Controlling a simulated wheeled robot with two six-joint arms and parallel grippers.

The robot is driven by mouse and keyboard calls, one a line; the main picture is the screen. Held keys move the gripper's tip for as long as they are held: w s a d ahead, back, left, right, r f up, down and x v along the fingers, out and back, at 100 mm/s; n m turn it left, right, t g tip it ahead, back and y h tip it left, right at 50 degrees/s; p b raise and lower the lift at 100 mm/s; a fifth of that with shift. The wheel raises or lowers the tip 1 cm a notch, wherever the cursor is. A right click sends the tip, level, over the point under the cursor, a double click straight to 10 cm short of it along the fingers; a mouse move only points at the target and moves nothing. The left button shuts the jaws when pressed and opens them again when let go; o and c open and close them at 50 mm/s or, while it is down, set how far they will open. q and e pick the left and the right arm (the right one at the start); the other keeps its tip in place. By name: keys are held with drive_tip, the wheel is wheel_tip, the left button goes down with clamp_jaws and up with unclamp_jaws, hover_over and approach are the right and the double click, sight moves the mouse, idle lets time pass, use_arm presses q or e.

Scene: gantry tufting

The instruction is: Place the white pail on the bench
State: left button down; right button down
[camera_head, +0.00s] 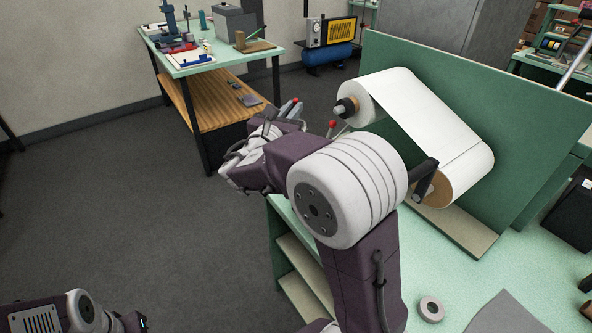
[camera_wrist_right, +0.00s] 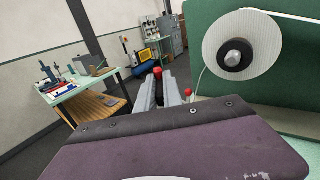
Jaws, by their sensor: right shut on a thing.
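No white pail shows clearly in either view. My right gripper (camera_head: 291,110) is over the far left edge of the green bench (camera_head: 455,275), left of the paper roll. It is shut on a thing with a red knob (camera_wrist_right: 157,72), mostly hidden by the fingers. In the right wrist view the gripper (camera_wrist_right: 172,92) points ahead toward the back of the room. A second red knob (camera_head: 333,124) on a thin rod stands just right of the fingers. My left arm shows only at the bottom left corner, and its jaws are not clear.
A white roll (camera_head: 385,90) on a green upright panel (camera_head: 510,110) stands right of my right arm. A grey tape ring (camera_head: 431,309) and a grey sheet (camera_head: 507,314) lie on the near bench. Another green table (camera_head: 222,57) with tools stands far left. Floor between is clear.

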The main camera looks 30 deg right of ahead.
wheel_tip(320, 180, down, 6)
drive_tip(key=shift+r+b, duration=0.1)
drive_tip(key=shift+b, duration=0.5)
wheel_tip(320, 180, down, 3)
drive_tip(key=shift+f+b, duration=0.15)
drive_tip(key=shift+b, duration=0.3)
drive_tip(key=shift+f, duration=0.25)
drive_tip(key=c, duration=1.9)
unclamp_jaws()
drive_tip(key=shift+f, duration=0.15)
drive_tip(key=o, duration=0.4)
